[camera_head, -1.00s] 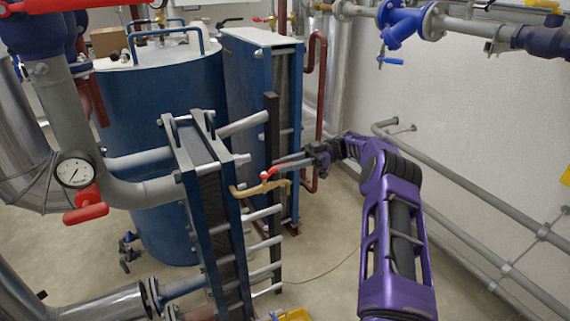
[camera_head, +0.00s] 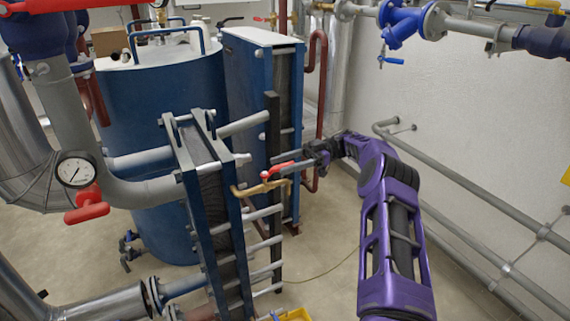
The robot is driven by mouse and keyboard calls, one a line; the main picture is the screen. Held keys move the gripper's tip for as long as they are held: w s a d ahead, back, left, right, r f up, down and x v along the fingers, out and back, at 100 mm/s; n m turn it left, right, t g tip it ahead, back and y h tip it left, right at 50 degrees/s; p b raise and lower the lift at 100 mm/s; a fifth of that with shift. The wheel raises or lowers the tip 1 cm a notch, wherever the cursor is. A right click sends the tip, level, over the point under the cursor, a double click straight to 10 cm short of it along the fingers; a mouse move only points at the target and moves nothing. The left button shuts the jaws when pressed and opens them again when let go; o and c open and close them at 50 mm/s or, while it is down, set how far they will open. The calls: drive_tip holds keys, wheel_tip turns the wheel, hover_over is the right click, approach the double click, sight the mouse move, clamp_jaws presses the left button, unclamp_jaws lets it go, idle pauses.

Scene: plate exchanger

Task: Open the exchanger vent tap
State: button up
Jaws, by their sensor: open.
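The vent tap is a brass fitting (camera_head: 258,188) that sticks out to the right from the top of the nearer plate exchanger (camera_head: 209,180). Its red lever handle (camera_head: 278,169) slants up and to the right from the brass body. My gripper (camera_head: 285,171) reaches in from the right, with its fingers at the red handle. The fingers are open. The handle appears to lie beside or between them; at this size I cannot tell whether they touch it.
A second blue exchanger (camera_head: 262,110) stands behind, beside a blue tank (camera_head: 165,120). A dark upright post (camera_head: 272,130) stands close to my gripper. A grey pipe with a gauge (camera_head: 76,170) and red handle (camera_head: 87,205) is at left. Floor at right of the exchanger is open.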

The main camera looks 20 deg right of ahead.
sight(285, 163)
wheel_tip(285, 163, up, 10)
drive_tip(key=shift+p, duration=0.6)
